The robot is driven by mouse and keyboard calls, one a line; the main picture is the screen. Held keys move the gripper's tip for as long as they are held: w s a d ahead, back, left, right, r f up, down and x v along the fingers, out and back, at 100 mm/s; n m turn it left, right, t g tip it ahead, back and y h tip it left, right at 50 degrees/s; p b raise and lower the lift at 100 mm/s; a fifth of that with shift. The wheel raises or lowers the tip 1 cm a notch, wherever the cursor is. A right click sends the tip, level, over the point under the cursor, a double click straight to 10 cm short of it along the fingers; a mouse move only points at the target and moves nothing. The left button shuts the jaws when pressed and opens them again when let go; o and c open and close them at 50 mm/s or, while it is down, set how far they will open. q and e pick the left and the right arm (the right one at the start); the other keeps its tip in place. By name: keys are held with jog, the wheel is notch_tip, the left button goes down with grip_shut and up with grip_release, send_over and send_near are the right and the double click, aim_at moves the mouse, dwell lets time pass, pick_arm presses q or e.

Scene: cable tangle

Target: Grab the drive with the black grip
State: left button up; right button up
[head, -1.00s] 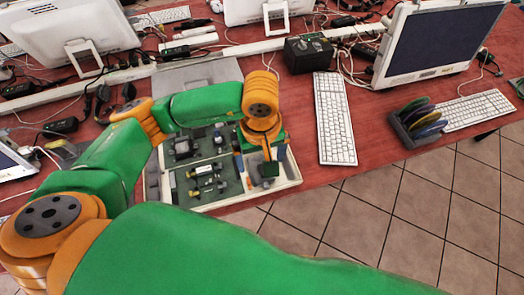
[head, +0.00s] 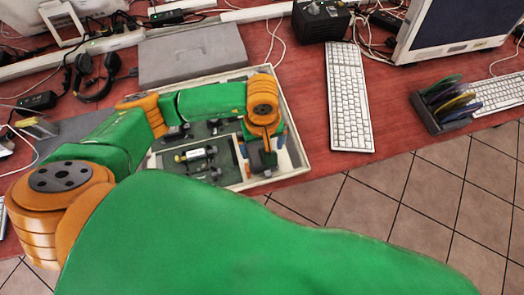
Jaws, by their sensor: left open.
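A shallow pale tray (head: 300,160) with dark green compartments lies near the table's front edge, left of the middle. Several small devices lie in it. One is a silvery cylindrical piece with a yellowish end (head: 197,154) in the middle compartment. I cannot tell which piece is the drive with the black grip; it may be hidden by my arm or gripper. My left gripper (head: 262,160) points down over the tray's right compartment. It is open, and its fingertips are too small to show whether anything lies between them. My right gripper is out of view.
A white keyboard (head: 348,100) lies right of the tray. Further right are a rack of discs (head: 447,103) and a monitor (head: 455,28). A grey flat case (head: 192,55) lies behind the tray, with a headset (head: 95,78) to its left. Bare red table shows beside the tray.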

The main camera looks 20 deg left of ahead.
pick_arm(q)
jog(key=shift+f, duration=1.3)
jog(key=c, duration=1.3)
